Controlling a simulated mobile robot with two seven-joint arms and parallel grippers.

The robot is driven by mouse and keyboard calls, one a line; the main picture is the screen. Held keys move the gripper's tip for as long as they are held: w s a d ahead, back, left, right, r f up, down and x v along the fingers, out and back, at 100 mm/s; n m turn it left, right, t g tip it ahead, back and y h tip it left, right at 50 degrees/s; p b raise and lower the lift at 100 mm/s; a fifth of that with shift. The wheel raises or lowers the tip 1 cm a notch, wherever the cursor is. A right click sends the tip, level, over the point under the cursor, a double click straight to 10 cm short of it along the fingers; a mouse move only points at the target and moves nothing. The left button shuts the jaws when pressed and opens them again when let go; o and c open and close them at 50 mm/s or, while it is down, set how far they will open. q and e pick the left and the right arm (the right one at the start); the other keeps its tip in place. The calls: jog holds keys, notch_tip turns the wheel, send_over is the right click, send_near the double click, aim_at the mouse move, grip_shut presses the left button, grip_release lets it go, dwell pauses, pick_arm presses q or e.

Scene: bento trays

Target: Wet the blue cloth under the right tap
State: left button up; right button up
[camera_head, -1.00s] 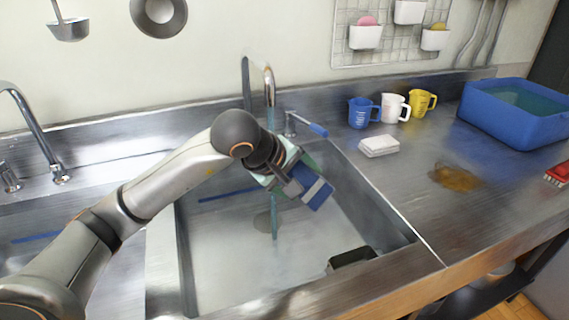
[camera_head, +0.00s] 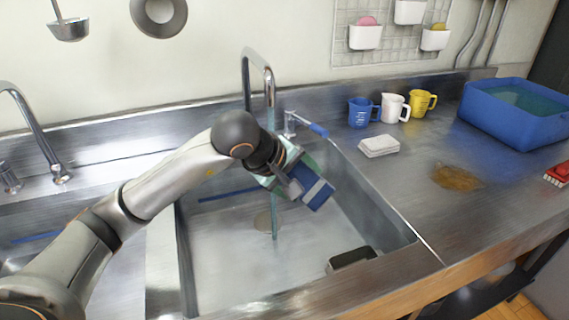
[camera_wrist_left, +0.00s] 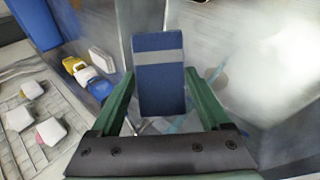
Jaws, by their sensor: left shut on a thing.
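My left gripper (camera_head: 290,182) is over the right basin (camera_head: 225,270), in front of the right tap (camera_head: 268,75). It is shut on the blue cloth (camera_head: 317,194), a folded block with a pale stripe. In the left wrist view the blue cloth (camera_wrist_left: 160,90) sits between the green fingers of the left gripper (camera_wrist_left: 165,108). A bluish stream of water (camera_head: 274,228) runs down from the tap, passes by the gripper and reaches the basin floor. I cannot tell exactly where the water touches the cloth. The tap's blue-tipped lever (camera_head: 318,130) points right. My right gripper is not in view.
Blue, white and yellow jugs (camera_head: 394,108) stand behind a folded white cloth (camera_head: 379,146) on the right counter. A brown spill (camera_head: 456,177) lies nearby. A blue tub (camera_head: 515,127) holds liquid. A dark object (camera_head: 352,259) is in the basin's front right corner. A left tap (camera_head: 35,135) stands at left.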

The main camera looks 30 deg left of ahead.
pick_arm(q)
jog(key=shift+s+d+r+p, duration=0.5)
jog(key=shift+d+r+p, duration=0.1)
jog(key=shift+d+r, duration=0.25)
jog(key=shift+s+d+r+p, duration=0.45)
jog(key=shift+d+r+p, duration=0.1)
jog(key=shift+d+r, duration=0.3)
jog(key=shift+s+d+r, duration=0.3)
jog(key=shift+d, duration=0.15)
